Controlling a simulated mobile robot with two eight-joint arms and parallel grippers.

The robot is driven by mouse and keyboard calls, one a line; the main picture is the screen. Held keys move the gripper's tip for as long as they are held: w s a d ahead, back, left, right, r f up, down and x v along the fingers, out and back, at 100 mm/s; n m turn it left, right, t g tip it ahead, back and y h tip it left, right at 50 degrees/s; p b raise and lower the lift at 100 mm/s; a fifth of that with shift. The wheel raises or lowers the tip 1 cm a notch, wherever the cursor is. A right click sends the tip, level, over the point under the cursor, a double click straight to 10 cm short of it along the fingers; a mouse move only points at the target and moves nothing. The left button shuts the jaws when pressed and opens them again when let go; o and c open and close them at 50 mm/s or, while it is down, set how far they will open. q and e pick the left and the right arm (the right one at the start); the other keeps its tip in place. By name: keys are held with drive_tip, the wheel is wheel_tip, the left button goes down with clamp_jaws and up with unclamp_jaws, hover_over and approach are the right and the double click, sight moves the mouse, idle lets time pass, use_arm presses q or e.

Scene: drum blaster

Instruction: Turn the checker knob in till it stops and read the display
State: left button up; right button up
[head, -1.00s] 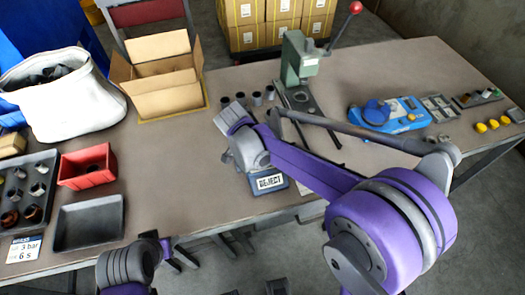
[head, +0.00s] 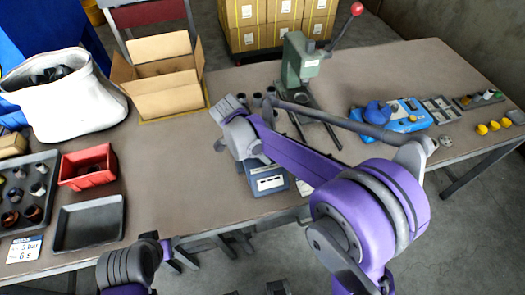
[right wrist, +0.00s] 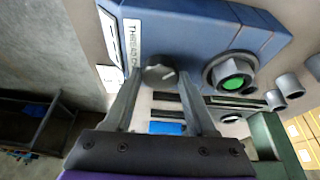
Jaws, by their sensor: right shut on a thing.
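The blue checker (right wrist: 195,35) has a label on its edge of which I can read part, beginning "THREAD". Its round dark grey knob (right wrist: 160,72) sits between the two fingertips of my right gripper (right wrist: 157,77), which is shut on it. A green disc (right wrist: 234,83) in a metal ring is beside the knob. In the head view the checker (head: 256,170) lies partly under my right wrist, near the table's front edge. I cannot read a display in either view. My left arm is low at the left; its jaws do not show clearly.
A green press (head: 300,62) with a red-knobbed lever stands behind the checker. Several dark cylinders are beside the press. A blue device (head: 398,115) is to the right. A red bin (head: 88,167) and an empty black tray (head: 88,226) are at the left. The table between is clear.

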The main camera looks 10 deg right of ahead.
drive_tip(key=o, duration=1.4)
drive_tip(key=shift+c, duration=0.2)
drive_tip(key=shift+r, duration=0.1)
drive_tip(key=v, duration=1)
drive_tip(key=shift+r+p, duration=0.3)
drive_tip(key=shift+a, duration=0.15)
